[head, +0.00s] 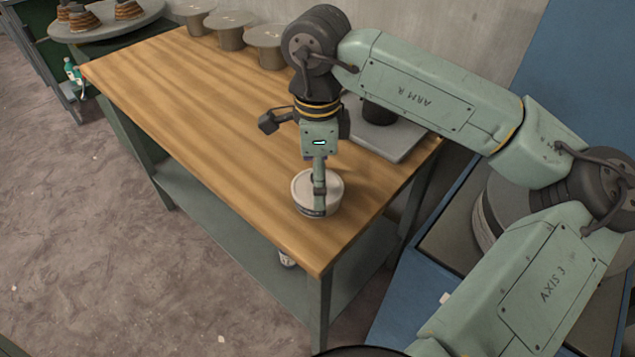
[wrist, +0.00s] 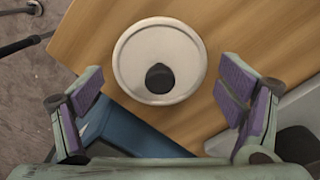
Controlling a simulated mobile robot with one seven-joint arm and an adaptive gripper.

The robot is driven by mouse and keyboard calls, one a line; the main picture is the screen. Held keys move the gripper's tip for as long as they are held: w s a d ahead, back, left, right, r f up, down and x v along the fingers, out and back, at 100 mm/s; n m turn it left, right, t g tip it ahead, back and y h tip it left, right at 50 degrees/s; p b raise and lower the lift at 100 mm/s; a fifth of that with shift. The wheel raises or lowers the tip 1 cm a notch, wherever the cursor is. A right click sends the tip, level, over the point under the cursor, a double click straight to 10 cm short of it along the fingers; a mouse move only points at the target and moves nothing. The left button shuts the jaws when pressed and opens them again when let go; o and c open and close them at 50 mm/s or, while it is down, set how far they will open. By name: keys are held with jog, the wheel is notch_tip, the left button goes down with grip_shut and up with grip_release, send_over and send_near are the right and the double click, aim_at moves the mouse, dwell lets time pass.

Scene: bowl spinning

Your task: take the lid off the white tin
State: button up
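The white tin (head: 307,205) stands upright near the front right corner of the wooden table. Its round, pale lid (wrist: 138,62) is on it and carries a dark knob (wrist: 160,78) in the wrist view. My gripper (head: 319,185) hangs over the tin, pointing down. In the wrist view my gripper (wrist: 163,97) is open, with its purple-padded fingers wide apart to the left and right. Nothing is between the pads except the view down to the lid's near part. The head view does not clearly show whether the fingers touch the tin.
A grey board (head: 405,147) with a dark round thing (head: 378,113) lies behind my gripper at the table's right. Several grey round-topped objects (head: 232,24) line the back edge. The table's (head: 190,110) left and middle are clear. Its front edge is close to the tin.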

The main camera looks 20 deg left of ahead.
grip_shut()
dwell(1.0)
